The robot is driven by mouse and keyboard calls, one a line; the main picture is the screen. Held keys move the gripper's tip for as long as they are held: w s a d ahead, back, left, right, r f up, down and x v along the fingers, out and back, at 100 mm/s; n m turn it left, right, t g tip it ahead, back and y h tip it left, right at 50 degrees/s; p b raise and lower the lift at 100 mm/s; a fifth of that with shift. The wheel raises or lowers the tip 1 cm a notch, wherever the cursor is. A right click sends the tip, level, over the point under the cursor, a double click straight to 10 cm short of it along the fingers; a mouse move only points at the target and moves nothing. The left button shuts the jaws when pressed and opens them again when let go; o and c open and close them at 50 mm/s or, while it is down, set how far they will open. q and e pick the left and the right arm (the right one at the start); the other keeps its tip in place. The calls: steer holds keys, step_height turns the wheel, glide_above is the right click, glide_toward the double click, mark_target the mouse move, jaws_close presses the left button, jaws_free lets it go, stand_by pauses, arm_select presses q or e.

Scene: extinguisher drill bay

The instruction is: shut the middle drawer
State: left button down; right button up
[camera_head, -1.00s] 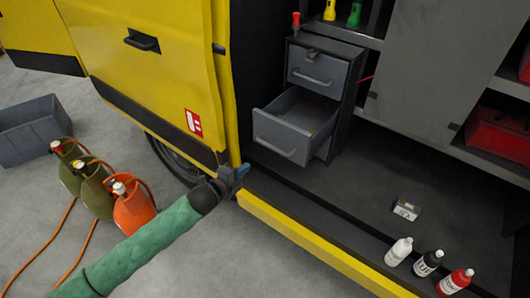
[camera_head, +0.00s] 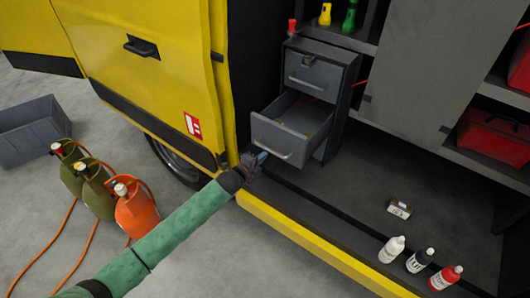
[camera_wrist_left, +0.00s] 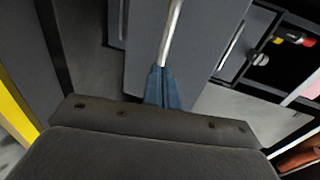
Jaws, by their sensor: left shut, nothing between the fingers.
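The grey drawer cabinet (camera_head: 349,92) stands inside the yellow van. Its upper drawer (camera_head: 312,76) is closed. The drawer below it, the middle drawer (camera_head: 277,137), is pulled well out, and its inside shows. My left gripper (camera_head: 260,160) is shut and empty at the lower left of that drawer's front, by its bar handle (camera_head: 289,156). In the left wrist view the blue fingertips (camera_wrist_left: 163,72) are together at the near end of the pale handle (camera_wrist_left: 171,32); I cannot tell whether they touch it. Anything below the open drawer is mostly hidden. My right gripper is out of view.
The yellow sill (camera_head: 310,247) runs below. Several bottles, including a white one (camera_head: 392,250), and a small box (camera_head: 399,208) are on the van floor. Gas cylinders (camera_head: 136,212) stand at left.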

arm_select(q)
steer(key=shift+p+x, duration=0.45)
steer(key=shift+x, duration=0.75)
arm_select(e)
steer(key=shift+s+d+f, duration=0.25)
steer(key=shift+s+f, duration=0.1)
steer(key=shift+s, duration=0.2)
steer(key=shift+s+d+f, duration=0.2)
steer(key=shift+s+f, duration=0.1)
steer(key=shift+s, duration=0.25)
